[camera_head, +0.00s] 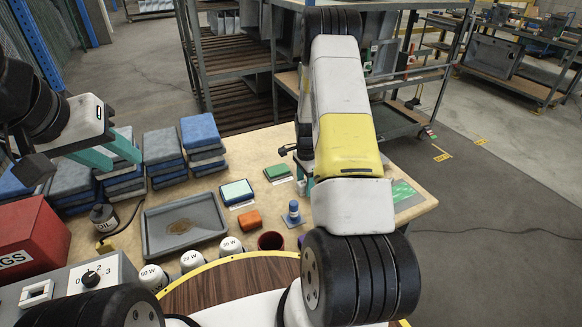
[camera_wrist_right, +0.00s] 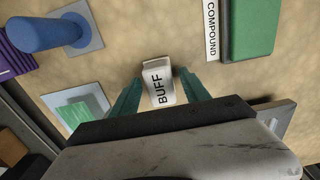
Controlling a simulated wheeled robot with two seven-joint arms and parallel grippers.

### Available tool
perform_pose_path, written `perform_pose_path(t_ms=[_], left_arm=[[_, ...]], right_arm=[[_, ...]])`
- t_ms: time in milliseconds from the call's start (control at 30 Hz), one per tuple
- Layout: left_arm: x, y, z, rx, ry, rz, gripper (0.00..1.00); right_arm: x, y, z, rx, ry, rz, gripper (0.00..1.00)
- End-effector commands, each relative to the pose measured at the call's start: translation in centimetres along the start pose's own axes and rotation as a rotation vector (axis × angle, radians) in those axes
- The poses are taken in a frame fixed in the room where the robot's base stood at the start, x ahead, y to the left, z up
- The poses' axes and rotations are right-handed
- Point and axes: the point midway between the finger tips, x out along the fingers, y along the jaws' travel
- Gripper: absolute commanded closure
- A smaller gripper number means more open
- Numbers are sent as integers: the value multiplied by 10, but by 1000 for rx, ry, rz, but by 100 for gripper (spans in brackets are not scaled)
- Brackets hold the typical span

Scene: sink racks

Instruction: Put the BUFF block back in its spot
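The BUFF block (camera_wrist_right: 157,83) is small and pale with dark lettering. In the right wrist view it lies between the two teal fingers of my right gripper (camera_wrist_right: 158,76), close to both tips. I cannot tell whether the fingers press on it or whether it rests on the tabletop. In the head view my right arm hides most of this gripper and the block. My left gripper (camera_head: 108,151) is open and empty near the blue cloth stacks, its teal fingers apart. A green block (camera_head: 278,172) stands by a COMPOUND label (camera_wrist_right: 211,29).
A blue post (camera_head: 294,212) on a square base stands close by. A grey pad with a green patch (camera_head: 403,192) is right of my arm.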

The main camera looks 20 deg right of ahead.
Motion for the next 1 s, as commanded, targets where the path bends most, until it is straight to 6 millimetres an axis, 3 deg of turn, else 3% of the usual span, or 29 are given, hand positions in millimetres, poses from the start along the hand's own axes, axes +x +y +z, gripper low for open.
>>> perform_pose_path(t_ms=[267,700,1000], left_arm=[[0,0,0,0,0,0,64],[0,0,0,0,0,0,64],[0,0,0,0,0,0,64]], right_arm=[[-10,-1,0,0,1,-2,46],[-97,-1,0,0,2,-4,46],[-134,0,3,-22,-3,-14,46]])
